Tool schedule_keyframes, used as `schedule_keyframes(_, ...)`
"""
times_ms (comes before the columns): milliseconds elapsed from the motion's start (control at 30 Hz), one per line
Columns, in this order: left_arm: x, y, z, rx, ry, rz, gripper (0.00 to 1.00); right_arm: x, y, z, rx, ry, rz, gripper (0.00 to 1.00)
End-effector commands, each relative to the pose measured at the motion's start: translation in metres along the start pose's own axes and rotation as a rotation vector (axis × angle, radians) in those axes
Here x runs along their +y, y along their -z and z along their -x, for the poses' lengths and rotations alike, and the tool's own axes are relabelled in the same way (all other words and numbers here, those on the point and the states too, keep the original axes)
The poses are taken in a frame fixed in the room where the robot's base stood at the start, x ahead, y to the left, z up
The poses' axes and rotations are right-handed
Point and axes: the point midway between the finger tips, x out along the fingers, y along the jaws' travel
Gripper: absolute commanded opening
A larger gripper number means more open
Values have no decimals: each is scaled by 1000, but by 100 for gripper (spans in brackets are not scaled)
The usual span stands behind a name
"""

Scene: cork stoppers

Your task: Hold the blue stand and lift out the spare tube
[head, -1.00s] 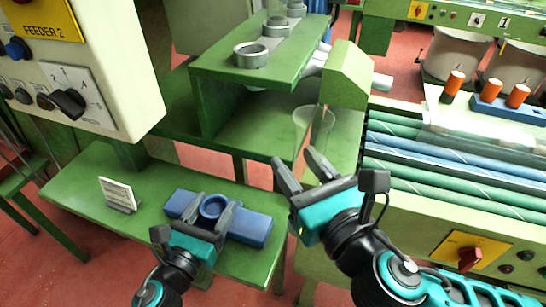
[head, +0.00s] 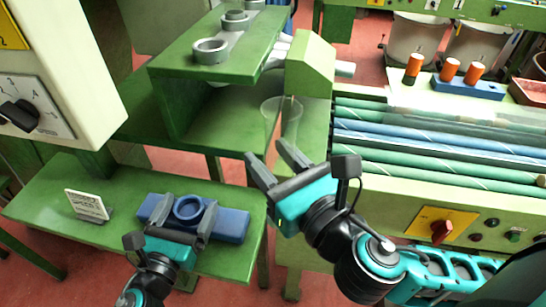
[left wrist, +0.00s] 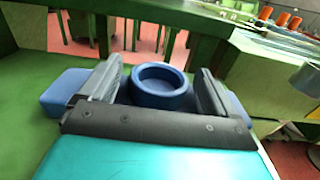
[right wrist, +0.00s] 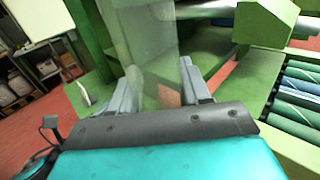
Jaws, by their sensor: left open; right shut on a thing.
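The blue stand (head: 232,223) lies on the green side table, its round socket (head: 188,208) facing up and looking empty. It also shows in the left wrist view (left wrist: 62,92). My left gripper (head: 184,213) is open, with one finger on each side of the socket; gaps show between fingers and socket in the left wrist view. A clear tube (head: 268,122) is upright in front of the green machine and shows large in the right wrist view (right wrist: 145,35). My right gripper (head: 268,163) is shut on this tube, above and to the right of the stand. The tube's lower end is hidden.
A small white sign (head: 87,205) stands left of the stand. A green shelf (head: 215,55) with grey rings rises behind. To the right are rollers (head: 430,150) and a blue rack (head: 468,87) with orange-topped pieces. A control box (head: 60,80) overhangs at the left.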

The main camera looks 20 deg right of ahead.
Motion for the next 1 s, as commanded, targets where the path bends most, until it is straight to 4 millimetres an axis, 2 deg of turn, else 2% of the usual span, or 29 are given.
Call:
schedule_keyframes(167, 0, 1, 13, 2, -2, 1, 90, 0, 0, 0, -1, 0, 0, 16)
schedule_keyframes(500, 0, 1, 77, 4, -2, 3, 90, 0, 0, 0, -1, 0, 0, 16)
schedule_keyframes(700, 0, 1, 106, 3, -1, 2, 90, 0, 0, 0, -1, 0, 0, 16)
schedule_keyframes(1000, 0, 0, 120, 0, 1, -1, 90, 0, 0, 0, -1, 0, 0, 16)
